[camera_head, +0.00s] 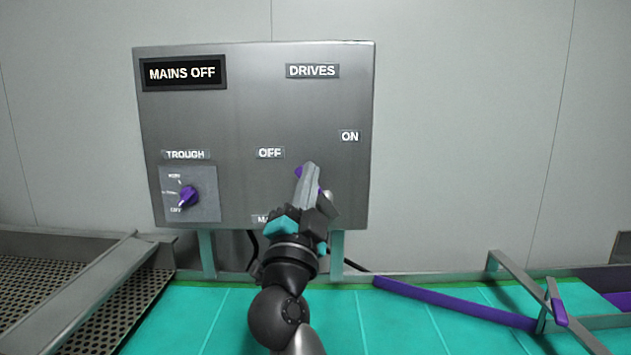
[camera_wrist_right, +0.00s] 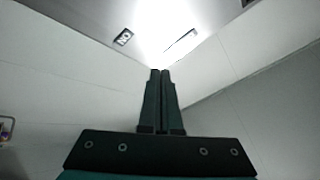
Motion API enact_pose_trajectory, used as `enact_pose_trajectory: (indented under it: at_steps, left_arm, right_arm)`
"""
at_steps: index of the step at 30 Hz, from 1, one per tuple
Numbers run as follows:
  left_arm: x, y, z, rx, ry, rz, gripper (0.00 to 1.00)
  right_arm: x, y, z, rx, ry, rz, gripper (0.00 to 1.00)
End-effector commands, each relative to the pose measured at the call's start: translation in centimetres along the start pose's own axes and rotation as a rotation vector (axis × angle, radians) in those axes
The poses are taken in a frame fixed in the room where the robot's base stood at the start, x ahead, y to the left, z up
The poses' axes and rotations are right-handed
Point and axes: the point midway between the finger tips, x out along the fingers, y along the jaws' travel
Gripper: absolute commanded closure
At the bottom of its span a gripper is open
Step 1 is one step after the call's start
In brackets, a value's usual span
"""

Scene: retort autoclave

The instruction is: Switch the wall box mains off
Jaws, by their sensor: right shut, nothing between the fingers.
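The grey wall box (camera_head: 235,115) hangs on the wall in the head view. Its display (camera_head: 184,73) at the top left reads MAINS OFF. On its right side are the labels DRIVES, OFF and ON. My right gripper (camera_head: 310,172) is in front of the lower right of the box, its fingers shut and empty. A bit of purple (camera_head: 298,172) shows beside the fingertips; the rest of that part is hidden behind the gripper. A label starting with MA is partly covered by my wrist. Whether the fingers touch the box is unclear. The right wrist view shows the closed fingers (camera_wrist_right: 160,100). My left gripper is not in view.
A purple knob (camera_head: 189,196) under the TROUGH label sits at the box's lower left. A perforated metal tray (camera_head: 40,295) is at the left. A purple bar (camera_head: 455,304) and metal frame lie at the right, above a green floor (camera_head: 390,330).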

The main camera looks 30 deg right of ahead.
Motion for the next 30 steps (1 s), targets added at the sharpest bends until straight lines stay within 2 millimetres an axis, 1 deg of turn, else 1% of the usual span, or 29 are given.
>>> enact_pose_trajectory:
  at_steps: [1,3,6,11,14,17,24,30]
  left_arm:
    - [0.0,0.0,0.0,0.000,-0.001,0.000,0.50]
    - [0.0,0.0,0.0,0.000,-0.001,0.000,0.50]
    - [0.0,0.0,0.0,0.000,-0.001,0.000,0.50]
    - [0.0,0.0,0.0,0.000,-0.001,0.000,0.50]
    - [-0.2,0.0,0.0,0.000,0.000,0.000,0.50]
    - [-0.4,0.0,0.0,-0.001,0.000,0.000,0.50]
    - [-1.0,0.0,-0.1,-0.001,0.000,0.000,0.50]
    - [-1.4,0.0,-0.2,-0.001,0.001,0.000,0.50]
  right_arm:
    - [0.7,0.8,0.2,0.013,-0.010,0.074,1.00]
    - [1.3,2.1,0.8,0.021,-0.037,0.170,1.00]
    - [1.6,3.3,1.6,0.024,-0.080,0.267,1.00]
    - [1.8,4.2,2.4,0.023,-0.120,0.337,1.00]
    - [2.4,4.5,2.5,0.021,-0.124,0.343,1.00]
    - [3.8,4.9,2.6,0.019,-0.122,0.343,1.00]
    - [8.1,6.3,3.1,0.021,-0.120,0.341,1.00]
    - [11.1,7.5,3.5,0.022,-0.121,0.341,1.00]
